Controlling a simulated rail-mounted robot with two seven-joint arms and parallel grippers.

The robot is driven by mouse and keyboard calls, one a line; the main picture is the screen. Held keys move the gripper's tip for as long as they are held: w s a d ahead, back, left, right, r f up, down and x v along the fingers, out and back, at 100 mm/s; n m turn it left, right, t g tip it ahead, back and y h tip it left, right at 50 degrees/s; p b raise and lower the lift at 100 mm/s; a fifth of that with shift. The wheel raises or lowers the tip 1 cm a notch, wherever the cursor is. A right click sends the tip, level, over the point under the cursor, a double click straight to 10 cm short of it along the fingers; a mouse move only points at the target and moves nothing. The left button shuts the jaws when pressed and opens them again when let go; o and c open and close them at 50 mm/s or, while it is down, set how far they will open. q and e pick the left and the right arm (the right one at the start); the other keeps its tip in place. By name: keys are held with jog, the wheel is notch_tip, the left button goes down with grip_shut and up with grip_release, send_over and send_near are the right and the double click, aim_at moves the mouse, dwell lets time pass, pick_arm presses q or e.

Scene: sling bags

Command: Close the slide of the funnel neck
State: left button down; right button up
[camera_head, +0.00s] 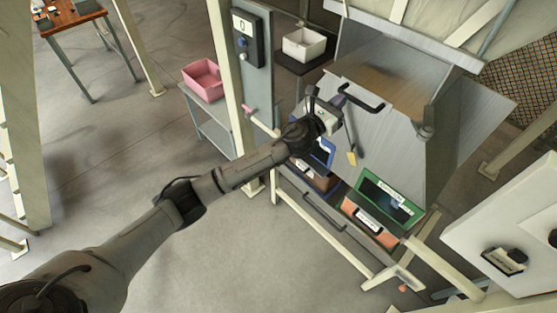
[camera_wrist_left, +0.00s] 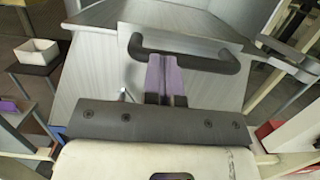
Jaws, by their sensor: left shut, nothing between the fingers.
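The grey metal funnel (camera_head: 440,105) stands at the right in the head view. A black bar handle (camera_head: 362,98) is on its near face, and the handle also shows near the top of the left wrist view (camera_wrist_left: 195,60). I take the handle to belong to the slide; how far the slide is open I cannot tell. My left gripper (camera_head: 338,101) is at the handle's left part. Its purple-grey fingers (camera_wrist_left: 166,72) are shut with nothing between them, their tips close to the handle's bar. Whether they touch it is unclear. My right gripper is out of view.
Below the funnel are a green-framed bin (camera_head: 392,203), an orange bin (camera_head: 368,225) and a blue bin (camera_head: 322,152). A yellow tag (camera_head: 352,158) hangs on the funnel's face. A post with a display (camera_head: 243,40) and a pink bin (camera_head: 203,80) stand left. The floor in front is clear.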

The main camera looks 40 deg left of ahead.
pick_arm(q)
jog(key=shift+w+a+f, duration=0.15)
jog(key=shift+a+f, duration=0.05)
jog(key=shift+f, duration=0.1)
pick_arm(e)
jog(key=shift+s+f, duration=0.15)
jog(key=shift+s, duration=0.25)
pick_arm(q)
jog(key=v, duration=1.4)
jog(key=shift+r, duration=0.3)
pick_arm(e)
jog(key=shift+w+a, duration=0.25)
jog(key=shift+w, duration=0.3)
pick_arm(q)
jog(key=shift+d, duration=0.15)
